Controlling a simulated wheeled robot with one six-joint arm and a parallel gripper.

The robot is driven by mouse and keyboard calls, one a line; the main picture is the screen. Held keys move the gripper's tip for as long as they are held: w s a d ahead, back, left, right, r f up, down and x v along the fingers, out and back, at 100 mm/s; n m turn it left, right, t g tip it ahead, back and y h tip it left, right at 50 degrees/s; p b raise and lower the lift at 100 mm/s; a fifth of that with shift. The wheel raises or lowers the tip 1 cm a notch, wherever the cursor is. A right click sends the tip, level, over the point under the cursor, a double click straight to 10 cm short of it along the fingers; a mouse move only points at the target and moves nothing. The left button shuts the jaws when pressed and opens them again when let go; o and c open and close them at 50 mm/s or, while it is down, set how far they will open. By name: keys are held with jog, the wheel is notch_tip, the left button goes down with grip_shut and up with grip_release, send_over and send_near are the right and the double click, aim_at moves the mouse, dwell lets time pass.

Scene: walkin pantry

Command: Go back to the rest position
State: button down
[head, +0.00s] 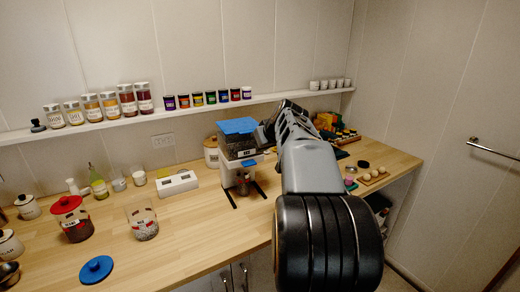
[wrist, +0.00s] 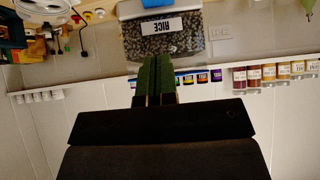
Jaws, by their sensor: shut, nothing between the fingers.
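My arm reaches over the counter in the head view, with my gripper (head: 264,136) beside the upper part of a clear dispenser (head: 240,148) with a blue lid (head: 238,125). In the wrist view, which is upside down, my gripper (wrist: 156,60) has its two dark green fingers together with nothing between them. Beyond the fingertips is the dispenser's bin (wrist: 165,44), labelled RICE and filled with dark grains. I cannot tell whether the fingers touch it. A glass jar (head: 242,184) stands under the dispenser.
A wall shelf (head: 190,112) with spice jars (head: 108,104) and small cups (head: 330,84) runs behind. The counter (head: 190,222) holds a red-lidded jar (head: 77,226), another jar (head: 144,224), a loose blue lid (head: 96,269), a white scale (head: 177,183) and an egg board (head: 373,177). A wall rail (head: 492,150) is at right.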

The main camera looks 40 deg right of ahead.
dwell(0.7)
jog(key=s+a+f+m+g, duration=0.35)
jog(key=s+a+f, duration=0.3)
jog(key=f, duration=0.45)
jog(key=s+a+f+n+g, duration=0.1)
jog(key=s+a+f+n, duration=0.1)
jog(key=s+a, duration=0.4)
jog(key=s+a+f+n+g+y, duration=0.1)
jog(key=s+a+f+n, duration=0.2)
jog(key=a, duration=1)
jog(key=s+f, duration=0.1)
jog(key=s, duration=0.1)
jog(key=shift+s+a+f, duration=0.25)
jog(key=shift+s+f, duration=0.1)
jog(key=shift+f, duration=0.05)
